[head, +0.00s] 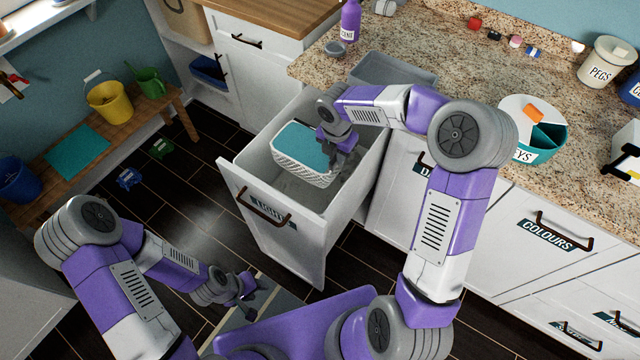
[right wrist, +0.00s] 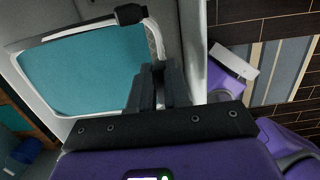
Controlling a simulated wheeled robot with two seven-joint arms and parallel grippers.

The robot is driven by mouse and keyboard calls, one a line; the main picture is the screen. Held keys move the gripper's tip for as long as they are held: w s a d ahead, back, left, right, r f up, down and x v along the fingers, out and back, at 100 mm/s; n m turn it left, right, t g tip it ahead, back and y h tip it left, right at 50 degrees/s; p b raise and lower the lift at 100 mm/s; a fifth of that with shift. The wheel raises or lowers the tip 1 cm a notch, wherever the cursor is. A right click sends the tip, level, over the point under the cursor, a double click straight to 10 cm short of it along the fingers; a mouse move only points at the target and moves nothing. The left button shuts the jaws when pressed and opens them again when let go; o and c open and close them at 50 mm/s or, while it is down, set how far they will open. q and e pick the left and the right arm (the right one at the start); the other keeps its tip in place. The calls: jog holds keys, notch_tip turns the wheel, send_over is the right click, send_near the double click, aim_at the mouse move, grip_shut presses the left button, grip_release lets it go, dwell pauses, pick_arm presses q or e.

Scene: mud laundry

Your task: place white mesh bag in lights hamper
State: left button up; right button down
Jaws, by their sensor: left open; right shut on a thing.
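The white mesh bag (head: 303,174), with a teal top panel, is in the upper part of the open lights hamper drawer (head: 230,178). The drawer's front label is partly hidden by its handle. My right gripper (head: 345,158) is shut on the bag's right side, inside the drawer's outline. In the right wrist view the bag's teal panel (right wrist: 85,75) lies left of the fingers (right wrist: 160,85), with a white cord and dark toggle (right wrist: 130,14) beside them. I cannot tell whether the bag touches the drawer's bottom. My left gripper (head: 250,290) is open and empty, low in front of the drawer.
The granite counter (head: 460,60) holds a grey tub (head: 395,72), a purple bottle (head: 350,20), a divided teal container (head: 545,132) and a pegs jar (head: 602,65). A closed colours drawer (head: 545,240) is to the right. A wooden bench (head: 60,195) with buckets stands left. Dark floor lies between.

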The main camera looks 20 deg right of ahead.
aim_at(334, 171)
notch_tip(334, 171, down, 18)
jog(key=b, duration=0.6)
jog(key=shift+b, duration=0.3)
jog(key=c, duration=1)
grip_release()
jog(key=shift+f, duration=0.1)
jog(key=r+p, duration=0.1)
jog(key=r, duration=0.3)
jog(key=r+p, duration=0.2)
jog(key=r, duration=0.2)
jog(key=s+a+r+p, duration=0.1)
jog(key=r, duration=0.3)
jog(key=shift+p, duration=0.3)
